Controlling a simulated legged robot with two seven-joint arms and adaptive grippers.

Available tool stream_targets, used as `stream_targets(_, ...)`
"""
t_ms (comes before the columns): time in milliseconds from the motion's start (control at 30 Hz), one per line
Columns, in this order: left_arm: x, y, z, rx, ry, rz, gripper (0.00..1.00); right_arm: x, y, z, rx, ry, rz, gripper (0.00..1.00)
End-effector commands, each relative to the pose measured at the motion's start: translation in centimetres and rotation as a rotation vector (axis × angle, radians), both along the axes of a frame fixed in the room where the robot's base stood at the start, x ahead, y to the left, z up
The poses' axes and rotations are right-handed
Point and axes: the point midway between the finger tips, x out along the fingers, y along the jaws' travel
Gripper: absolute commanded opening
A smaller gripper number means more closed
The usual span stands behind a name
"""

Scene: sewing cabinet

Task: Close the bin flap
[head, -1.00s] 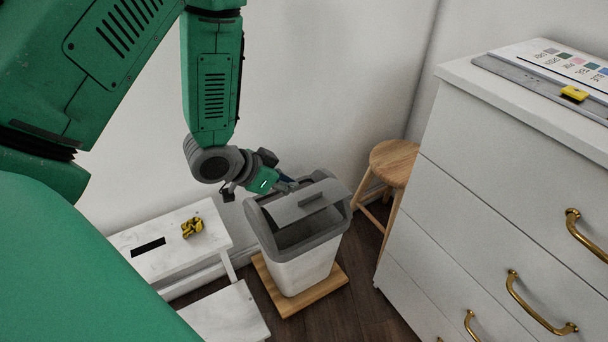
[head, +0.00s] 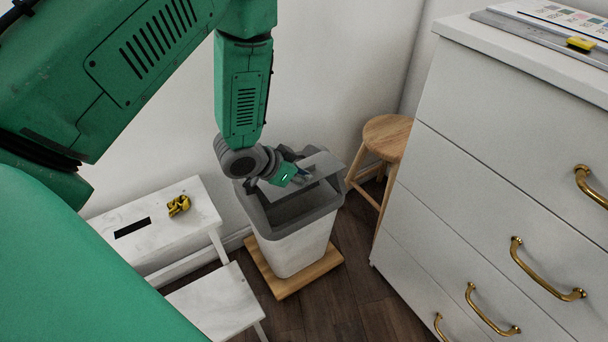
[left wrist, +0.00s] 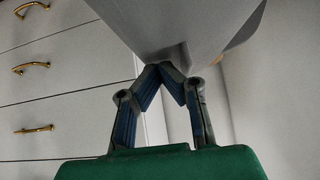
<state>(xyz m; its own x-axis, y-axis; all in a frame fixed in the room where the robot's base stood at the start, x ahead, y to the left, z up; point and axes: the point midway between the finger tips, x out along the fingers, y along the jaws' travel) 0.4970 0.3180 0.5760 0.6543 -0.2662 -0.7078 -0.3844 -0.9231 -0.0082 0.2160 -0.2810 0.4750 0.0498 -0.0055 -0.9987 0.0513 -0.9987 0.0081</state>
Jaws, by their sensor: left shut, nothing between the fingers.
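The bin (head: 302,248) has a white body and a grey rim, and stands against the wall. Its light grey flap (head: 325,162) is tilted, and the dark opening shows in front of it. My left gripper (head: 303,175) is at the flap, partly covering it. In the left wrist view, the left gripper's fingertips (left wrist: 162,68) meet with nothing between them. They are right at a smooth grey panel (left wrist: 185,22), which looks like the flap; I cannot tell whether they touch it. My right gripper is not in view.
The bin stands on a wooden board (head: 283,286). A white step stool (head: 165,222) with a yellow object (head: 178,206) is to the left. A round wooden stool (head: 388,133) stands behind right. A white drawer cabinet (head: 480,170) with brass handles fills the right side.

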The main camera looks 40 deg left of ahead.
Motion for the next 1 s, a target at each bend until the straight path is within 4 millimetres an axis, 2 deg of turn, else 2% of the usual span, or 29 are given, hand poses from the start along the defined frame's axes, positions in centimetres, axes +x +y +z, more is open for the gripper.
stream_targets(267, 0.0, 0.0, -0.2, 0.010, -0.004, -0.001, 0.00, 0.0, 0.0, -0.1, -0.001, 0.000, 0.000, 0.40)
stream_targets(467, -0.3, -0.4, -1.1, 0.073, -0.028, -0.003, 0.00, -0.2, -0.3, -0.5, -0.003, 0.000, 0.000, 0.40)
stream_targets(700, -0.8, -1.6, -3.2, 0.238, -0.094, -0.006, 0.00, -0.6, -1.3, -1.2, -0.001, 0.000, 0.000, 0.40)
stream_targets(1000, -0.9, -2.3, -6.3, 0.237, -0.096, 0.001, 0.00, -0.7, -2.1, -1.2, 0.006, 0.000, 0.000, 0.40)
